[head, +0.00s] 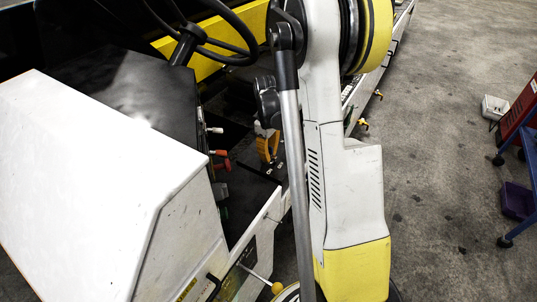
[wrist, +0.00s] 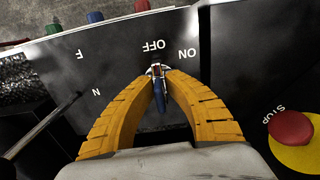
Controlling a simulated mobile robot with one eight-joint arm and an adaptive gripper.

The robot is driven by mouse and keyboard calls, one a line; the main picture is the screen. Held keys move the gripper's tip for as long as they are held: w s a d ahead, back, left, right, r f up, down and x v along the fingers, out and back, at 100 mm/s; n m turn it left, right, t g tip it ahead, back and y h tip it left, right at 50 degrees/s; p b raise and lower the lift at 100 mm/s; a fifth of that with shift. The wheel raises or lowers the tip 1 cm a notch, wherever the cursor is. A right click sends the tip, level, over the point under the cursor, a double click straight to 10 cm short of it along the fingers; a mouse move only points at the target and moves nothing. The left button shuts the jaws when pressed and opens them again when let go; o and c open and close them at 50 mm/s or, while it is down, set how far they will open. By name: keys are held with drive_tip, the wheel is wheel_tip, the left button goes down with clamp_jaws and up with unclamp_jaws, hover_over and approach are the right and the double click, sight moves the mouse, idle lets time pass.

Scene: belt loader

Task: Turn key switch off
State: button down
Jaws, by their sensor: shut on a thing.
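In the wrist view, the key switch (wrist: 158,92) sits on a dark panel (wrist: 225,95). It has a metal collar and a blue key. Upside-down OFF and ON labels are printed just above it and to its upper right. The two orange fingers of my gripper (wrist: 159,76) close in from both sides, their tips against the key. The key's blue part shows between the fingers, and its exact turn angle is hard to read. In the head view, my gripper (head: 268,146) is down in the gap beside the white console; the key is hidden there.
A red stop button (wrist: 291,129) on yellow lies right of my gripper. A thin lever (wrist: 38,122) stands left, near F and N labels. Coloured buttons (wrist: 95,17) line the top edge. Red handles (head: 221,163) and a steering wheel (head: 225,45) are close to my arm.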

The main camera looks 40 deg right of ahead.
drive_tip(key=c, duration=1.4)
unclamp_jaws()
wheel_tip(320, 180, up, 12)
